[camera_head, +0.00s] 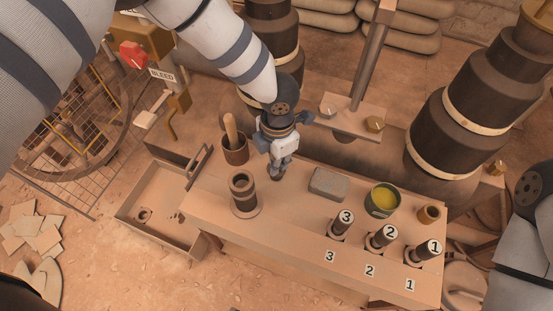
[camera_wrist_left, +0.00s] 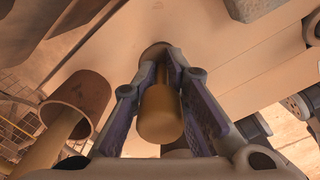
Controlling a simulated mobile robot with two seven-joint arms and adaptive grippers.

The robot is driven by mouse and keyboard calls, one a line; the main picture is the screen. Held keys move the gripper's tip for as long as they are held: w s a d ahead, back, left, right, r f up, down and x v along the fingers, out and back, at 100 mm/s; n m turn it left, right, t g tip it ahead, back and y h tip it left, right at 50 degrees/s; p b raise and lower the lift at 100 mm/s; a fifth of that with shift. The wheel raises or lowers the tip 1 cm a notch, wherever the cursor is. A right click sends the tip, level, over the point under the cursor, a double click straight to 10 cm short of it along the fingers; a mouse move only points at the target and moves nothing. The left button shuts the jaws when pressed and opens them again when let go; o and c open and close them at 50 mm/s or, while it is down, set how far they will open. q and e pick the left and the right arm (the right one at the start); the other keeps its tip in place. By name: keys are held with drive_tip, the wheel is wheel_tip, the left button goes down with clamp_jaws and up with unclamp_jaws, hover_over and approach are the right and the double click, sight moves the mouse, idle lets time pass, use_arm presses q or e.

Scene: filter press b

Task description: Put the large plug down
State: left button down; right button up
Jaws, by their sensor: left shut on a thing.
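My left gripper (camera_head: 277,168) is over the back of the workbench (camera_head: 290,215), between a pot with a stick and a grey block. In the left wrist view its two fingers (camera_wrist_left: 163,95) are closed around the large plug (camera_wrist_left: 160,118), an ochre cylinder with a narrower part leading to a dark round end. In the head view only a small brown part of the plug (camera_head: 277,175) shows below the fingers. I cannot tell whether it touches the bench top. My right arm shows at the right edge; its gripper is out of view.
On the bench are the pot with the stick (camera_head: 235,152), a flanged brown cylinder (camera_head: 243,195), the grey block (camera_head: 328,183), a pot of yellow stuff (camera_head: 382,200), a small brown cup (camera_head: 429,214) and numbered cylinders (camera_head: 382,237).

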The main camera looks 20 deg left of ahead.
use_arm(q)
drive_tip(key=shift+f, duration=0.1)
drive_tip(key=shift+f, duration=0.1)
drive_tip(key=c, duration=1.5)
unclamp_jaws()
wheel_tip(320, 180, up, 13)
drive_tip(key=shift+s+d+f+p, duration=0.15)
drive_tip(key=shift+f+p, duration=0.05)
drive_tip(key=shift+p, duration=0.7)
use_arm(e)
drive_tip(key=shift+w+v, duration=0.25)
drive_tip(key=shift+v, duration=0.95)
drive_tip(key=shift+f, duration=0.15)
